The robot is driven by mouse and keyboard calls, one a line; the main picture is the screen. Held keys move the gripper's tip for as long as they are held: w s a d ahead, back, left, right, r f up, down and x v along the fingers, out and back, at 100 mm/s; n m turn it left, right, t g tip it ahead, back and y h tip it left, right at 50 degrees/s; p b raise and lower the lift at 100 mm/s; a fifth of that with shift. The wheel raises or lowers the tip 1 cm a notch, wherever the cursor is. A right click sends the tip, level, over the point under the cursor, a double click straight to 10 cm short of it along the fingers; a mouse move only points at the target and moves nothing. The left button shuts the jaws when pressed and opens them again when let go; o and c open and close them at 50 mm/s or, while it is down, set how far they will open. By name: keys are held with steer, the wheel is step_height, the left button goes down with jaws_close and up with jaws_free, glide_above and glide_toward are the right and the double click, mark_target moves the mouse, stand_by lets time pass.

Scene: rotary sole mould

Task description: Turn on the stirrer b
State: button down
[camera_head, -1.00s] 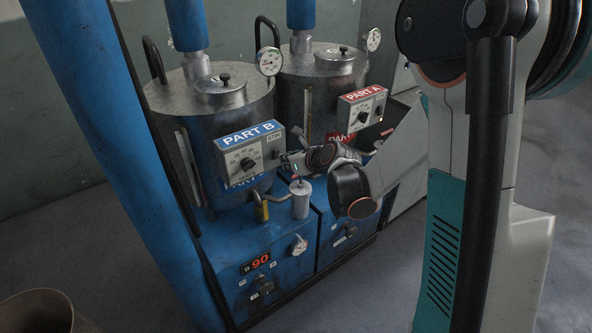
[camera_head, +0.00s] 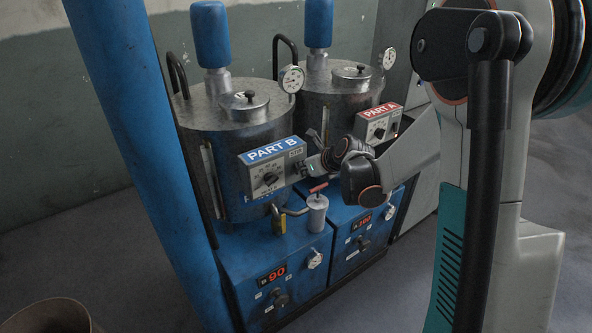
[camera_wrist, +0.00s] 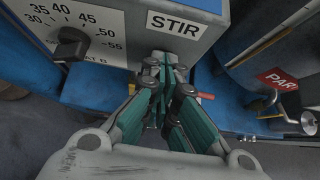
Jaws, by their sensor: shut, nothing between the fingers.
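The Part B control box (camera_head: 272,165) is grey, with a blue PART B label, a black dial (camera_head: 269,178) and a STIR label at its right end. It is mounted on the front of the left steel tank (camera_head: 235,130). In the wrist view the STIR label (camera_wrist: 174,24) is close above my fingers, and the dial (camera_wrist: 72,45) is to the left. My gripper (camera_wrist: 164,62) is shut and empty, its tips at the box face just below STIR. In the head view my gripper (camera_head: 303,169) is at the box's right end. Any switch there is hidden by the fingers.
The Part A box (camera_head: 378,122) is on the right tank (camera_head: 340,100). A small canister with a red handle (camera_head: 317,212) stands below my gripper on the blue base (camera_head: 262,262). A thick blue post (camera_head: 140,150) stands at left.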

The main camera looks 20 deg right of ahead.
steer(key=shift+s+d+r+p, duration=0.1)
steer(key=shift+r+p, duration=0.4)
steer(key=shift+r, duration=0.25)
